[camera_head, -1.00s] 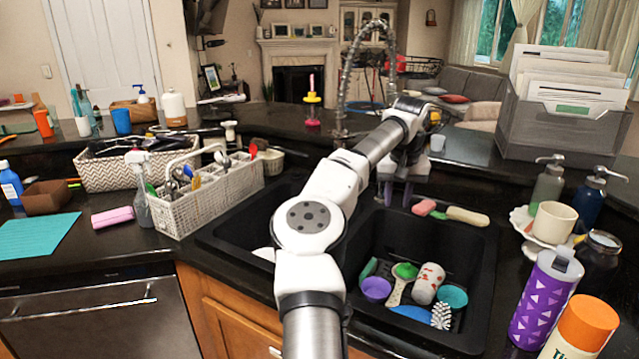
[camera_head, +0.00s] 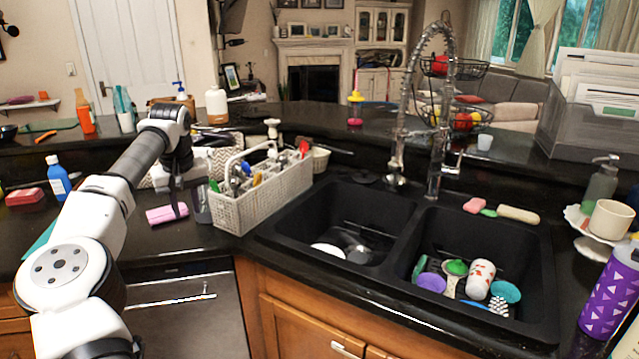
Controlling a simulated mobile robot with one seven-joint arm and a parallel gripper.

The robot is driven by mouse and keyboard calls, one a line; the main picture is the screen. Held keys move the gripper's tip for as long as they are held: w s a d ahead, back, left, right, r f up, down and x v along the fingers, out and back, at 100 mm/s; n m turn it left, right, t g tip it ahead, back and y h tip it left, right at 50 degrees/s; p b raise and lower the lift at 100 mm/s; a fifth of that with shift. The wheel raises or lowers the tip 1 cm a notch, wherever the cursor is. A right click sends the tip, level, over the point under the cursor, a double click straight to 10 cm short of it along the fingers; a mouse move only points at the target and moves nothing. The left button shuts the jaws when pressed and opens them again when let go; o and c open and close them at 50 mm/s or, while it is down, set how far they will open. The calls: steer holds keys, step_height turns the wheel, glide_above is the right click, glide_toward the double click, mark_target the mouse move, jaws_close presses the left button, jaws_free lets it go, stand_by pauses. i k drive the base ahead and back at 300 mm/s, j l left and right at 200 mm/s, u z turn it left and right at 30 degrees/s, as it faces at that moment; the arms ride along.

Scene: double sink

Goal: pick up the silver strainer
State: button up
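A grey metallic round thing (camera_head: 358,253), likely the silver strainer, lies on the floor of the left sink basin, beside a white dish (camera_head: 328,250). It is small and dim, so its shape is hard to make out. My gripper (camera_head: 175,208) is at the left, fingers pointing down, over the counter near the pink sponge (camera_head: 166,213). It is well left of the sink, with the utensil basket between. The fingers show nearly edge-on and dark, so their gap cannot be told. Nothing is seen held.
A white basket of utensils (camera_head: 262,203) stands left of the sink. A tall faucet (camera_head: 400,120) rises behind the basins. The right basin holds cups, a brush and a scoop. A purple bottle (camera_head: 611,295) stands at the right.

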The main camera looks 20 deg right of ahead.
mark_target(395, 180)
steer(key=j+u, duration=0.1)
steer(key=u, duration=0.25)
steer(key=i+u, duration=0.15)
steer(key=u, duration=0.25)
steer(key=i+j+u, duration=0.1)
steer(key=u, duration=0.25)
steer(key=i+z, duration=1.25)
steer(key=i+j+z, duration=0.1)
steer(key=i+z, duration=0.45)
steer(key=z, duration=0.3)
steer(key=i+j+z, duration=0.1)
steer(key=z, duration=0.25)
steer(key=i+j+z, duration=0.1)
steer(key=z, duration=0.3)
steer(key=j+z, duration=0.1)
steer(key=z, duration=0.3)
steer(key=i+j, duration=0.05)
